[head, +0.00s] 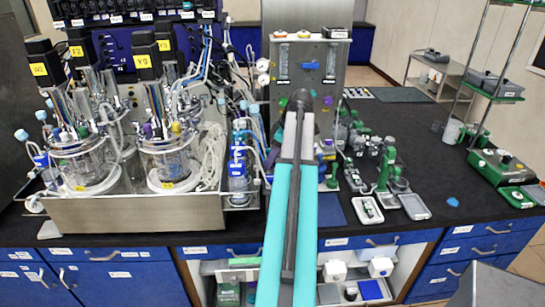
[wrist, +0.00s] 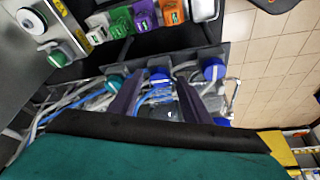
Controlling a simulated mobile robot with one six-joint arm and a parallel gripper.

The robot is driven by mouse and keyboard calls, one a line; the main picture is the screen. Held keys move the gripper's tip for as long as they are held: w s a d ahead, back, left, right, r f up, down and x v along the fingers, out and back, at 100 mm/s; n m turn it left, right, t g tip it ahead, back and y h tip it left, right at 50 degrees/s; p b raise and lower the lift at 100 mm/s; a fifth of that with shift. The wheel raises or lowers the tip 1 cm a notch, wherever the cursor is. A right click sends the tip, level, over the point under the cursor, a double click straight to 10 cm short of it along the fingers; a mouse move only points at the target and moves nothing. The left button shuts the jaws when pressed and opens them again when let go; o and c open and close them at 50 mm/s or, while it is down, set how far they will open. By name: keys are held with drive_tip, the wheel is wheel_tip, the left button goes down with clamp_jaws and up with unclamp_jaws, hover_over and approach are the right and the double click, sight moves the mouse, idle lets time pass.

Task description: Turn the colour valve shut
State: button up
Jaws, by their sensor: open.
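I cannot tell for certain which part is the colour valve. In the head view a blue handle (head: 311,66) sits on the front of a steel cabinet (head: 337,72), behind the end of my arm. In the wrist view a row of coloured blocks runs along the top: green (wrist: 97,27), purple (wrist: 145,13) and orange (wrist: 173,11) among them. My gripper (wrist: 157,92) is open, its two dark fingers apart over clear tubes and blue caps (wrist: 159,75). Nothing is clearly held. In the head view my arm hides the gripper and part of the cabinet front.
Twin glass bioreactors (head: 78,150) with many tubes stand in a steel tray (head: 130,213) at left. Green-based lab devices (head: 388,165) and small trays (head: 414,206) stand right of my arm. The black bench (head: 440,180) has bare room further right.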

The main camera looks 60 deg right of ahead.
idle(0.3)
drive_tip(key=c, duration=1)
drive_tip(key=shift+c, duration=0.2)
drive_tip(key=shift+a+f+m, duration=0.1)
drive_tip(key=shift+m, duration=0.2)
drive_tip(key=m, duration=0.1)
drive_tip(key=m+h+b, duration=0.1)
drive_tip(key=m, duration=0.1)
drive_tip(key=shift+a, duration=0.25)
drive_tip(key=m+h, duration=0.1)
drive_tip(key=m, duration=0.1)
drive_tip(key=m+h, duration=0.1)
drive_tip(key=m, duration=0.1)
drive_tip(key=shift+w+a+m, duration=0.15)
drive_tip(key=shift+a+m, duration=0.05)
drive_tip(key=shift+m, duration=0.2)
drive_tip(key=m, duration=0.2)
drive_tip(key=m+g+h, duration=0.1)
drive_tip(key=m, duration=0.2)
drive_tip(key=shift+w+a+m+g+h, duration=0.15)
drive_tip(key=shift+w+m+g+h, duration=0.15)
drive_tip(key=shift+h, duration=0.1)
drive_tip(key=shift+w+m+g+h, duration=0.15)
drive_tip(key=shift+m+g, duration=0.25)
drive_tip(key=shift+m, duration=0.6)
drive_tip(key=shift+s+m+g+h, duration=0.15)
drive_tip(key=shift+m+g, duration=0.25)
drive_tip(key=shift+m, duration=0.6)
drive_tip(key=shift+w, duration=0.1)
